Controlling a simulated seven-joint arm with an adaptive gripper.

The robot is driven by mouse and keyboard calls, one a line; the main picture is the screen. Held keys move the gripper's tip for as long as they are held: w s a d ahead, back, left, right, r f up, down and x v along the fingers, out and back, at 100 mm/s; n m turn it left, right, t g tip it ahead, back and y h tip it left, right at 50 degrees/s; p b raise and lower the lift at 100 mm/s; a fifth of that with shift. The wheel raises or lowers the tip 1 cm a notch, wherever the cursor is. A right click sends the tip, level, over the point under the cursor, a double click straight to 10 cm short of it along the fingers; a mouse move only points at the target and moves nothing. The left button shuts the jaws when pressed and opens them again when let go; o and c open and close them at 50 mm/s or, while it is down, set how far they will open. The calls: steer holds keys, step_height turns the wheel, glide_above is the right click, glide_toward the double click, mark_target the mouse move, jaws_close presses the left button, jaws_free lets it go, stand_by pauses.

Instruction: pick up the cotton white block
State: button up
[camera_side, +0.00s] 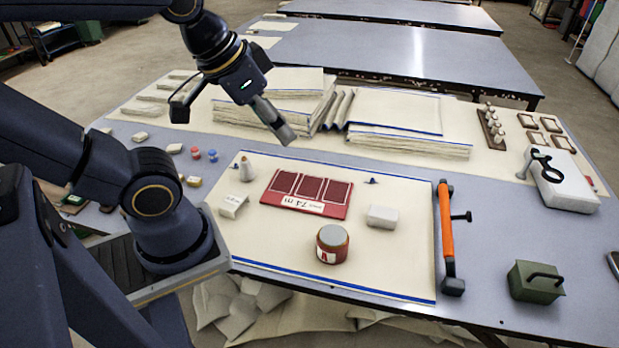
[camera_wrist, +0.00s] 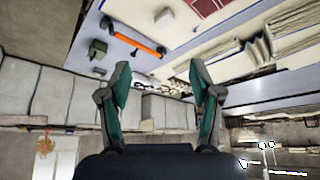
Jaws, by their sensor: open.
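A small white block (camera_side: 382,216) lies on the right part of the cream cloth mat (camera_side: 400,270) with blue edges. It also shows in the wrist view (camera_wrist: 163,18), near the top, beyond the fingers. My gripper (camera_side: 284,136) hangs in the air over the back of the mat, behind and left of the block and well apart from it. In the wrist view its two fingers (camera_wrist: 160,82) are spread with nothing between them.
An orange-handled tool (camera_side: 447,228) lies along the mat's right edge. Folded cloth stacks (camera_side: 410,141) stand behind. A green box (camera_side: 535,281) is at right.

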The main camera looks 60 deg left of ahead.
steer(key=shift+o, duration=1.4)
